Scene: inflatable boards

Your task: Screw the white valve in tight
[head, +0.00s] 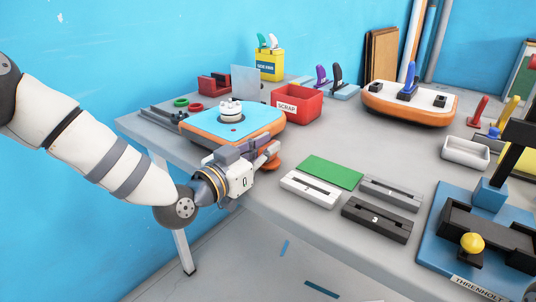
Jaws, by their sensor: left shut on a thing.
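The white valve (231,108) sits upright on the blue top of an orange-sided inflatable board (258,122) at the table's left end. I cannot tell how tightly it is seated. My left gripper (268,155) is in front of the board, near the table's front edge, and lower in the picture than the valve. It is apart from the valve. It is shut on a small orange piece (273,162), mostly hidden by the fingers. My right gripper is not in view.
A red SCRAP bin (297,104) stands right of the board. Numbered white (310,189) and dark (377,220) blocks, a green plate (332,172) and a blue-based fixture (456,215) lie to the right. A second orange board (410,108) is at the back. Grey tabletop shows between them.

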